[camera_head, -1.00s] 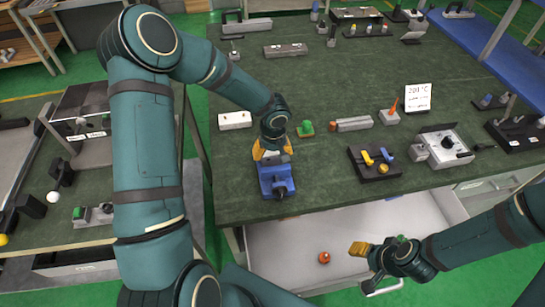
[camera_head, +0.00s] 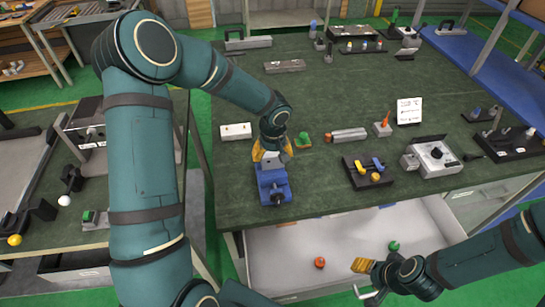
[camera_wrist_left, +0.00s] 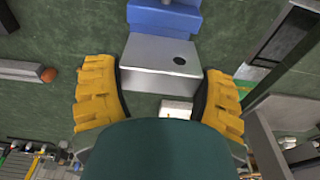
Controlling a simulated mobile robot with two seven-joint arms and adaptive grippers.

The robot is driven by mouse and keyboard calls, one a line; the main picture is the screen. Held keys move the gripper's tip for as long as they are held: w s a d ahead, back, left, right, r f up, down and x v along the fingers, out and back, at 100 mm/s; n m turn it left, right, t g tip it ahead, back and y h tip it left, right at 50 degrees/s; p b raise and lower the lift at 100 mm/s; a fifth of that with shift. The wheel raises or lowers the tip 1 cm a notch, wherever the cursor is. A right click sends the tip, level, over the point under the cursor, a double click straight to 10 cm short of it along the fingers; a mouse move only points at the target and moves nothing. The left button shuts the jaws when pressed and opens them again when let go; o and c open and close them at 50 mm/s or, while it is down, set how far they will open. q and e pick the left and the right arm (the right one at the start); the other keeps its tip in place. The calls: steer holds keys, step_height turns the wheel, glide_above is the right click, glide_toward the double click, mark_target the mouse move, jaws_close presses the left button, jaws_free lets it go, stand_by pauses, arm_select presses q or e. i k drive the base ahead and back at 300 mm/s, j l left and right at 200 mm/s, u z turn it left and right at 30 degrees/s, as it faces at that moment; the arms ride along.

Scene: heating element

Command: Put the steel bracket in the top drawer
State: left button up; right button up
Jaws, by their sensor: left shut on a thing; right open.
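The steel bracket (camera_wrist_left: 155,65) is a grey metal block with a dark round hole in its top, seen in the left wrist view. My left gripper (camera_head: 271,155) is shut on it, with the yellow fingers (camera_wrist_left: 160,100) on either side. The bracket is at the blue vise (camera_head: 273,184) near the table's front edge; I cannot tell whether it is clear of the jaws. The open drawer (camera_head: 290,250) under the tabletop has a pale interior. My right gripper (camera_head: 363,265) is open and empty over the drawer's front, near its handle (camera_head: 370,295).
A red round item (camera_head: 319,262) and a green one (camera_head: 393,246) lie in the drawer, with bare floor around them. A white block (camera_head: 236,131), a green-topped part (camera_head: 303,141) and a black stand (camera_head: 367,173) are on the table near the vise.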

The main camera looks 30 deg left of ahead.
mark_target(342, 244)
steer(key=k+l, duration=0.35)
steer(key=l+z, duration=0.15)
steer(key=l, duration=0.15)
steer(key=i+l+z, duration=0.15)
steer(key=l, duration=0.15)
steer(key=i+l+z, duration=0.15)
steer(key=k+l, duration=0.05)
steer(key=l, duration=0.05)
